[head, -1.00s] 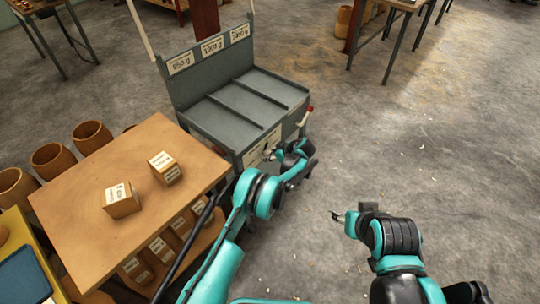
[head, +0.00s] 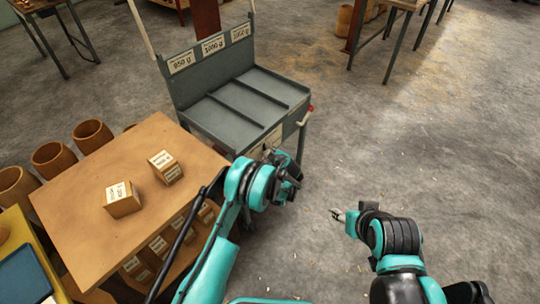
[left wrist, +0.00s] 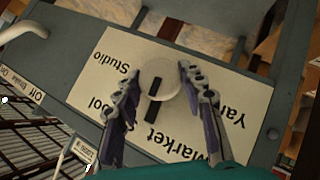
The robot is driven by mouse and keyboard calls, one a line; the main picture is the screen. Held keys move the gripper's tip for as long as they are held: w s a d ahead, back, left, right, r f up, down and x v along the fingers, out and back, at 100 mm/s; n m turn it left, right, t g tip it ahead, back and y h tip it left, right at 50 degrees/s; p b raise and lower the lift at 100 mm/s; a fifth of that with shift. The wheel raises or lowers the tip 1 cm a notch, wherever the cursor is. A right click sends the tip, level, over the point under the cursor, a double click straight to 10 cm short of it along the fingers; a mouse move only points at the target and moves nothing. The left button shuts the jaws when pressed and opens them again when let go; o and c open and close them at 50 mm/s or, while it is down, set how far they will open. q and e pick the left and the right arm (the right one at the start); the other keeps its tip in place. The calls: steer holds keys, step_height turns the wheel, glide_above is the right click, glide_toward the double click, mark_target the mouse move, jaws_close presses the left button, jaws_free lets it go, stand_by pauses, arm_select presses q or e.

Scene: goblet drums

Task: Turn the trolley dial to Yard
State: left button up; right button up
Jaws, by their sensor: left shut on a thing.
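The grey trolley (head: 245,105) stands beyond my left arm, with a pale label plate on its near side. In the left wrist view the plate (left wrist: 110,60) reads Studio, part of a word ending in "ool", Market and Yard, all appearing turned. The round pale dial (left wrist: 170,78) has a black bar whose lower end lies near Market; which end is the pointer I cannot tell. My left gripper (left wrist: 158,92) is shut on the dial, one finger on each side. My right gripper (head: 338,214) is apart from the trolley, over the floor; its finger opening is too small to judge.
A wooden table (head: 95,200) with two labelled blocks stands left of my left arm, close to the trolley. Several wooden drum shells (head: 52,160) stand behind it. A trolley handle (head: 305,117) sticks out at its right corner.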

stand_by(0.4)
arm_select(q)
steer(key=o, duration=1.2)
steer(key=shift+c, duration=0.2)
steer(key=v, duration=1.2)
steer(key=shift+s+f, duration=0.1)
